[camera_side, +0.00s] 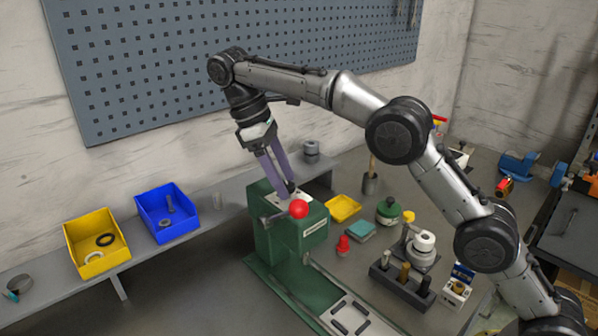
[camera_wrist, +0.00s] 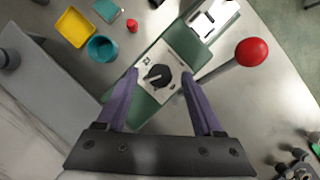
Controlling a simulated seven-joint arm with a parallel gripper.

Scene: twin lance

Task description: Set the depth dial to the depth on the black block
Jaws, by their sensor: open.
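The depth dial is a black pointer knob (camera_wrist: 157,76) on a pale marked plate (camera_wrist: 152,97) on top of the green machine; the markings are too small to read. In the side view the green machine (camera_side: 275,243) stands at the centre, and the knob is mostly hidden by the fingers. My gripper (camera_side: 284,186) points down at the machine's top. In the wrist view its purple fingers (camera_wrist: 159,80) are open, one on each side of the knob, with gaps visible. A dark block (camera_side: 400,284) with upright pegs stands to the right; no depth figure is readable on it.
A red ball-ended lever (camera_side: 299,209) sticks out close to my gripper. Yellow (camera_side: 96,243) and blue (camera_side: 167,212) bins sit on the left shelf. A yellow tray (camera_side: 343,208), teal box (camera_side: 361,231) and red item (camera_side: 343,245) lie right of the machine.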

